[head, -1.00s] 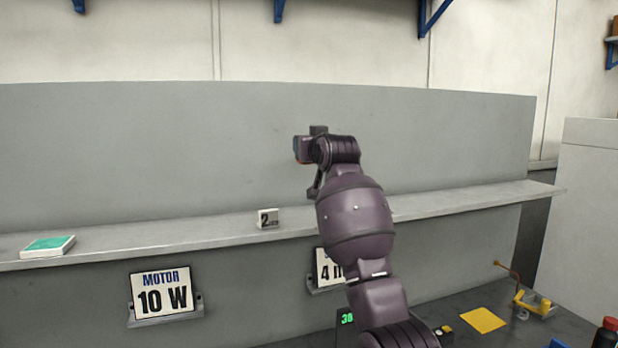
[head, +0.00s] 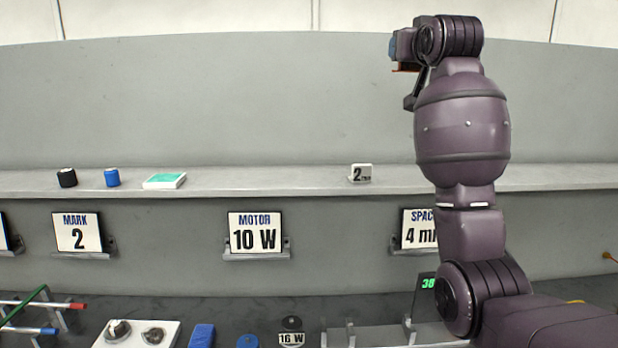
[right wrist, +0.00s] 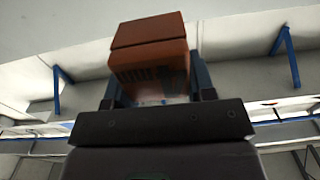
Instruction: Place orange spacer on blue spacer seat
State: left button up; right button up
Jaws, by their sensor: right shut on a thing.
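In the right wrist view an orange-brown block (right wrist: 148,60), which I take for the orange spacer, sits between the fingers of my right gripper (right wrist: 155,88), shut on it. In the head view my right gripper (head: 397,50) is raised well above the shelf in front of the grey panel, and a thin orange edge of the block (head: 405,68) shows under it. I cannot tell which thing is the blue spacer seat. A blue block (head: 202,336) and a blue round piece (head: 247,342) show at the bottom edge, partly cut off. My left gripper is not in view.
My right arm partly hides the "SPAC... 4" sign (head: 419,229) and a green display (head: 427,283).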

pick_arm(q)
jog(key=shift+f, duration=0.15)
pick_arm(e)
jog(key=s+f, duration=0.8)
jog(key=f, duration=0.8)
jog(key=s+f, duration=0.9)
jog(key=f, duration=0.8)
jog(key=s+d+f+h, duration=0.1)
jog(key=s+f, duration=0.8)
jog(key=f, duration=0.8)
jog(key=shift+m, duration=0.3)
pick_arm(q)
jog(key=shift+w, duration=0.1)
